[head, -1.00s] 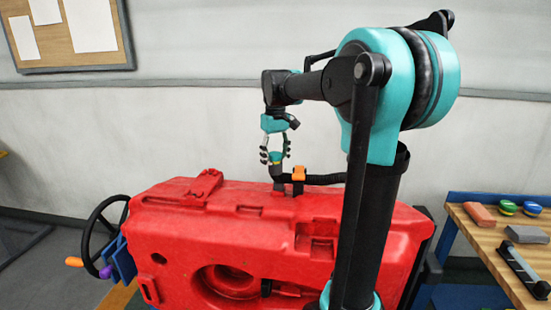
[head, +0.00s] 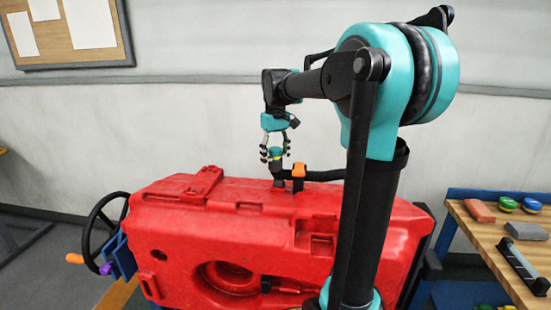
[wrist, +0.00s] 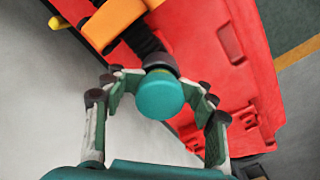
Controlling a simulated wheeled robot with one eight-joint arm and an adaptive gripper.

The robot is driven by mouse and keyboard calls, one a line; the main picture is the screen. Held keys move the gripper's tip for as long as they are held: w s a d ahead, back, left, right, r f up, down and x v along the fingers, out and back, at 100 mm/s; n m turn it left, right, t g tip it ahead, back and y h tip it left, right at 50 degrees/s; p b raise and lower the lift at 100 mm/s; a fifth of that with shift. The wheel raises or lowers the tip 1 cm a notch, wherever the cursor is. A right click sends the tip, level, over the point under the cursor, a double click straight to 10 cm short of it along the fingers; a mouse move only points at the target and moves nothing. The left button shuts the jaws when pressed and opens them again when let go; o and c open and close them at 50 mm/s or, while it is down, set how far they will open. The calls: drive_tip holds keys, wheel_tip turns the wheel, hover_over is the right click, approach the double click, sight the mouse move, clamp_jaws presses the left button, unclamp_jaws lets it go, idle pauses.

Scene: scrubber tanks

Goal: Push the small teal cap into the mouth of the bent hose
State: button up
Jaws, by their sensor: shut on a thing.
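The small teal cap (wrist: 160,95) is a round disc held between the fingers of my gripper (wrist: 158,100). In the head view my gripper (head: 276,152) hangs fingers-down over the upturned end of the black bent hose (head: 278,179). In the wrist view the cap lies over the dark end of the ribbed hose (wrist: 143,38) and hides most of its mouth. The cap and hose end look lined up, or nearly so. I cannot tell whether the cap is resting on the rim or partly inside it.
An orange clip (head: 298,171) holds the hose above the large red tank (head: 190,225). A black handwheel (head: 97,225) is at the tank's left. A wooden bench (head: 490,235) with several small items stands at the right.

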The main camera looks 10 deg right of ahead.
drive_tip(key=shift+o, duration=1.4)
drive_tip(key=shift+f, duration=1.2)
idle(2.2)
drive_tip(key=shift+r, duration=0.1)
drive_tip(key=shift+c, duration=0.3)
drive_tip(key=o, duration=1.8)
drive_tip(key=shift+o, duration=0.3)
drive_tip(key=shift+r, duration=0.15)
drive_tip(key=shift+r, duration=2.1)
